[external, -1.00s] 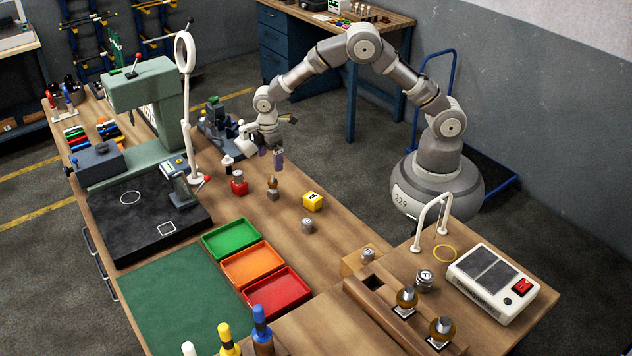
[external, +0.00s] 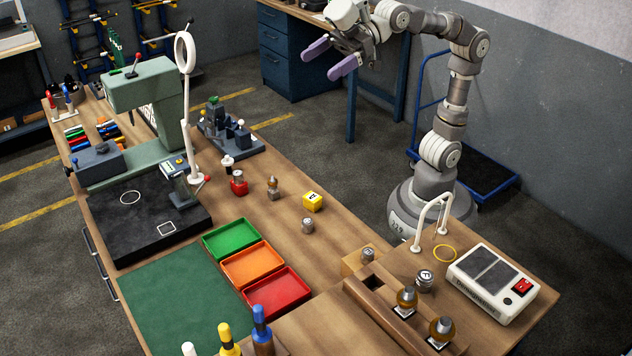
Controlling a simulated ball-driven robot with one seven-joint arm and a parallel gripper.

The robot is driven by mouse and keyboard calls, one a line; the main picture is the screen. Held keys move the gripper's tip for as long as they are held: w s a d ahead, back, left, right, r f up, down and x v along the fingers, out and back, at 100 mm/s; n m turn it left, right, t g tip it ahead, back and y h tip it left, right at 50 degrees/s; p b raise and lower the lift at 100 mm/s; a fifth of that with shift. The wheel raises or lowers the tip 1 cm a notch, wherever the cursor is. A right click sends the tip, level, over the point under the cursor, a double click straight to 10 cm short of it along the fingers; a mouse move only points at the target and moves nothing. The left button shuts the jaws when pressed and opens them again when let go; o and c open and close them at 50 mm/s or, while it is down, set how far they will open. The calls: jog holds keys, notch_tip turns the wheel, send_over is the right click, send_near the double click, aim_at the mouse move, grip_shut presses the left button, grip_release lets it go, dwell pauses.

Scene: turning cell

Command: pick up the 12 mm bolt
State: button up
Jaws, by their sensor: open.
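My gripper (external: 318,66) is raised high at the upper middle, above the floor behind the bench. Its two purple fingers are apart with nothing between them. Several small metal parts stand on the bench, and I cannot tell which is the 12 mm bolt. One is a brown-topped grey piece (external: 273,188). A marked grey cylinder (external: 424,281) stands at the right, and another grey piece (external: 367,255) is on a wooden block. My gripper is well away from all of them.
Green (external: 230,239), orange (external: 252,265) and red (external: 277,292) trays lie mid-bench. A tall white ring stand (external: 187,110) and a green machine (external: 140,90) rise at the left. A white arch (external: 433,217) and a scale-like box (external: 493,283) stand at the right.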

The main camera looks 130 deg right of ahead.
jog(key=shift+t+y, duration=0.5)
jog(key=shift+t, duration=0.4)
jog(key=s+a+r, duration=0.2)
jog(key=s, duration=0.1)
jog(key=s+a+r, duration=0.1)
jog(key=shift+s+a+r+b, duration=0.15)
jog(key=shift+s+r+b, duration=0.2)
jog(key=shift+s+b, duration=0.05)
jog(key=c, duration=0.6)
jog(key=shift+c, duration=0.2)
jog(key=w+d+f+m+g+h+p, duration=0.1)
jog(key=w+d+f+g, duration=0.1)
jog(key=w+d+f, duration=0.45)
jog(key=w+d+f+m+g+h+p, duration=0.1)
jog(key=w+d+f+m+g, duration=0.2)
jog(key=f, duration=0.6)
jog(key=m+g+h+p, duration=0.1)
jog(key=m+g+p, duration=0.3)
jog(key=g, duration=0.3)
send_near(270, 180)
jog(key=shift+w+f, duration=0.2)
jog(key=shift+f, duration=0.35)
jog(key=shift+w+f, duration=0.25)
jog(key=shift+f, duration=0.3)
jog(key=b+x, duration=0.2)
jog(key=x, duration=0.6)
jog(key=shift+s+d+b, duration=0.1)
jog(key=shift+d+b, duration=0.05)
jog(key=shift+b, duration=0.15)
